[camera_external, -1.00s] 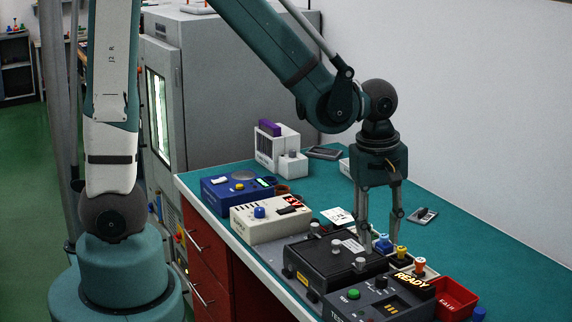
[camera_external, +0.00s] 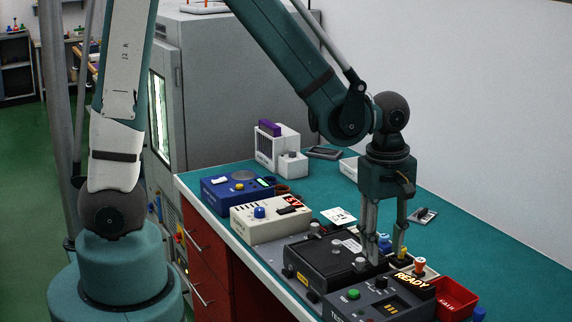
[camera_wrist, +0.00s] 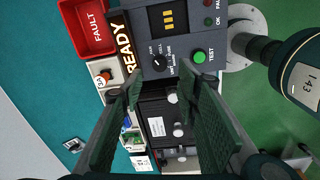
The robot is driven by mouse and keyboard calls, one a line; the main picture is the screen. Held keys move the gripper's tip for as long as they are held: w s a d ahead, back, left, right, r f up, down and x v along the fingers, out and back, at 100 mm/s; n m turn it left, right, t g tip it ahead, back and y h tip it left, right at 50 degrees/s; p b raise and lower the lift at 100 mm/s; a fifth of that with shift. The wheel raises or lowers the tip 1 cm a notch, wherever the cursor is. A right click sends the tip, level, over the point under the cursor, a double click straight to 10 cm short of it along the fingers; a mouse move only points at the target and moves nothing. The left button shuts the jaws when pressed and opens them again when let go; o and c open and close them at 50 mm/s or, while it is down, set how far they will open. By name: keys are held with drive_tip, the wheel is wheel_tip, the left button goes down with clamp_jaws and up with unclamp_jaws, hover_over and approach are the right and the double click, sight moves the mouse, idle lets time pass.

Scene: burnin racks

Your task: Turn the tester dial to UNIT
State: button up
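The tester (camera_external: 345,307) is a dark box at the front of the bench with a lit READY sign (camera_external: 411,279) and a green TEST button (camera_external: 353,294). Its small black dial (camera_external: 381,282) also shows in the wrist view (camera_wrist: 159,61), with small labels around it, UNIT among them; I cannot tell which label it points at. My gripper (camera_external: 386,258) points down behind the tester, above the black fixture's right side. In the wrist view my gripper (camera_wrist: 160,88) is open and empty, its fingers apart, with the dial beyond the fingertips.
A black fixture box (camera_external: 325,266) with knobs stands beside the tester. A cream supply (camera_external: 270,219) and blue unit (camera_external: 237,190) stand farther back. The bench's right side (camera_external: 490,255) is mostly clear.

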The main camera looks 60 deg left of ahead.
sight(382, 277)
drive_tip(key=shift+w+f, duration=0.1)
drive_tip(key=shift+f, duration=3.55)
drive_tip(key=c, duration=0.9)
